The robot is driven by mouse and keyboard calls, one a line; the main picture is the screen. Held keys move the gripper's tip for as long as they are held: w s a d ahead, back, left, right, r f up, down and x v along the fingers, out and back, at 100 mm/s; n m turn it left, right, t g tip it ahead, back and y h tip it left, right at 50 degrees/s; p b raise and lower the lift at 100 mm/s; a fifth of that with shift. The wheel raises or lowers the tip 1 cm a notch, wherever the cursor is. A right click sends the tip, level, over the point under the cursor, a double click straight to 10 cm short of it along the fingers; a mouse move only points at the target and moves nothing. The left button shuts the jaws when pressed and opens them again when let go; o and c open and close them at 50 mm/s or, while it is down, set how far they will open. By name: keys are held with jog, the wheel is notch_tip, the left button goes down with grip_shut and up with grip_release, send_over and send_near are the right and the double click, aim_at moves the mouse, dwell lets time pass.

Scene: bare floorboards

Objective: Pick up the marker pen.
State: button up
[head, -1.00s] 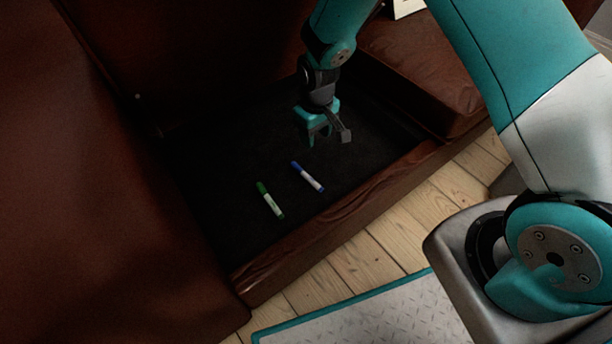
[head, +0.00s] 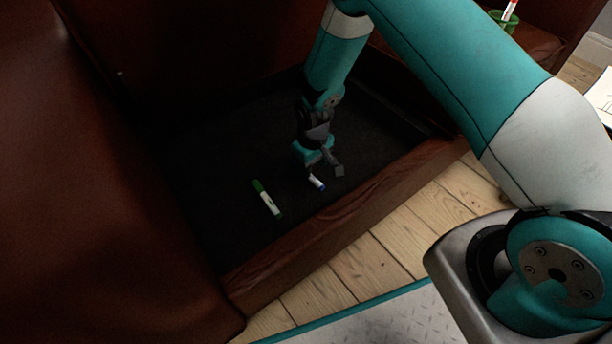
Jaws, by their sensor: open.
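Two marker pens lie on the black sunken base of a brown leather sofa. The blue-capped white marker pen (head: 317,183) is partly hidden by my gripper; only its near end shows. The green-capped white marker pen (head: 267,199) lies in full view to its left. My gripper (head: 319,172) is open and points down over the blue marker's far part. I cannot tell its exact height above the marker or whether the fingers straddle it.
The sofa's brown front rail (head: 345,222) runs along the near side of the black base (head: 220,165). A leather arm or cushion (head: 90,200) rises at the left. A green cup (head: 508,20) holding a red-and-white item stands at the upper right. Floorboards (head: 365,262) lie in front.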

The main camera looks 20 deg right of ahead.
aim_at(314, 180)
notch_tip(314, 180, down, 4)
jog(key=shift+w+a+f+b, duration=0.1)
jog(key=shift+b, duration=1.1)
jog(key=shift+c, duration=0.5)
grip_shut()
jog(key=shift+r, duration=0.2)
